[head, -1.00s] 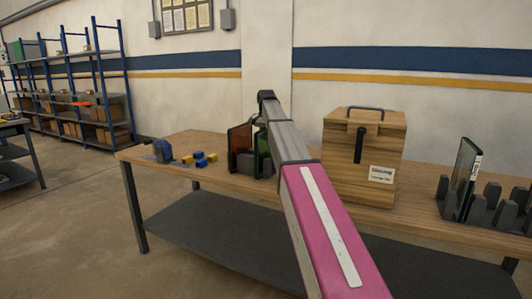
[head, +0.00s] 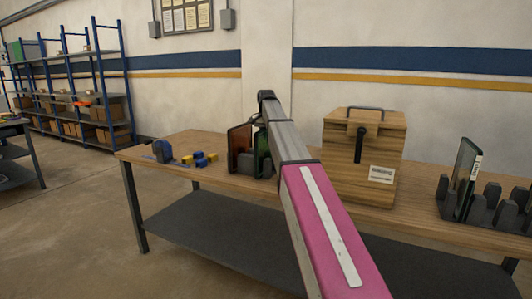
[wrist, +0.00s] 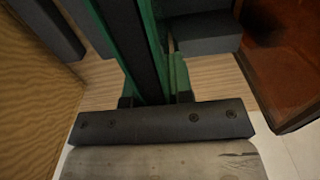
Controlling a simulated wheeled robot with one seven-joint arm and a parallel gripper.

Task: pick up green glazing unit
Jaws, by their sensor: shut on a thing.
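The green glazing unit (head: 264,152) stands upright in a grey slotted rack (head: 244,164) on the wooden table. In the wrist view the green unit (wrist: 152,35) runs up the picture edge-on, with a dark band between green edges. In the head view my arm hides the gripper's fingers and part of the unit.
A reddish-brown pane (head: 239,139) stands left of the green unit in the same rack. A wooden box (head: 365,155) is close on the right. Another rack with a dark pane (head: 464,170) is further right.

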